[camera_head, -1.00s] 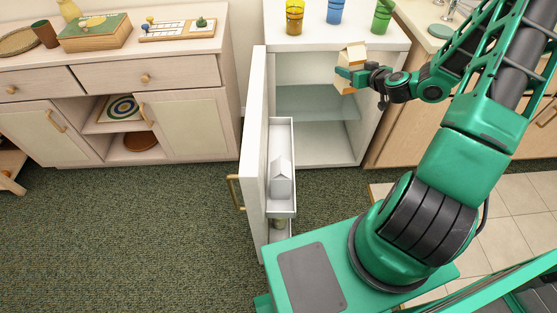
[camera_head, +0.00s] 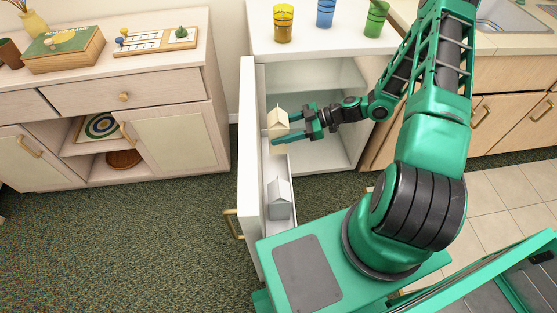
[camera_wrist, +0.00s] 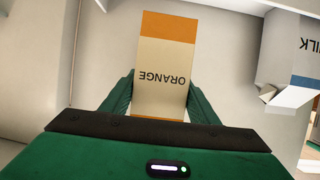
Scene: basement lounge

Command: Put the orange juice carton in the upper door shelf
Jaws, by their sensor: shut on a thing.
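The orange juice carton (camera_head: 278,124) is cream with a gabled top and stands about upright in the head view. In the wrist view the carton (camera_wrist: 165,75) shows an orange band and the word ORANGE upside down. My gripper (camera_head: 285,128) is shut on it, one finger on each side. It holds the carton beside the inner face of the open fridge door (camera_head: 248,165), over the far part of the upper door shelf (camera_head: 291,165). A milk carton (camera_head: 280,203) stands in the near part of that shelf; its MILK label shows in the wrist view (camera_wrist: 291,50).
The fridge interior (camera_head: 320,125) is open behind my gripper. Yellow (camera_head: 284,23), blue (camera_head: 326,12) and green (camera_head: 376,18) cups stand on top. A light cabinet (camera_head: 165,140) stands left of the door, with carpet between.

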